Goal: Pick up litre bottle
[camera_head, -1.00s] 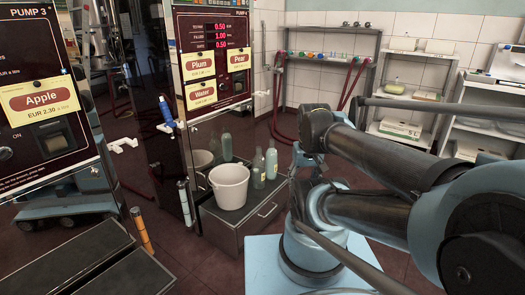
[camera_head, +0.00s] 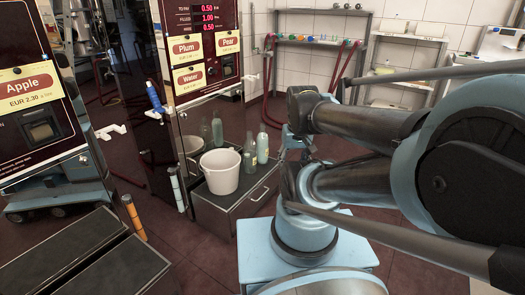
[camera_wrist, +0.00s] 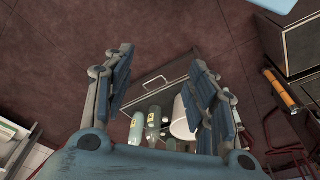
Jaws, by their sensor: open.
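Two glass bottles stand side by side on a low grey drawer box: a taller one (camera_head: 262,145) and a shorter one (camera_head: 250,157). I cannot tell for sure which is the litre bottle. In the wrist view, one bottle with a yellow label (camera_wrist: 153,119) and another bottle (camera_wrist: 137,129) show beyond the fingers, near the lower part of the gap. My gripper (camera_wrist: 160,62) is open and empty, apart from both bottles. In the head view my arm mostly hides the gripper.
A white bucket (camera_head: 220,176) stands on the drawer box (camera_head: 225,212), just left of the bottles. The mirror-like pump side behind it shows reflections of bucket and bottle. Pump panels (camera_head: 203,60) stand left, a shelf with red hoses (camera_head: 320,42) behind. The floor before the box is clear.

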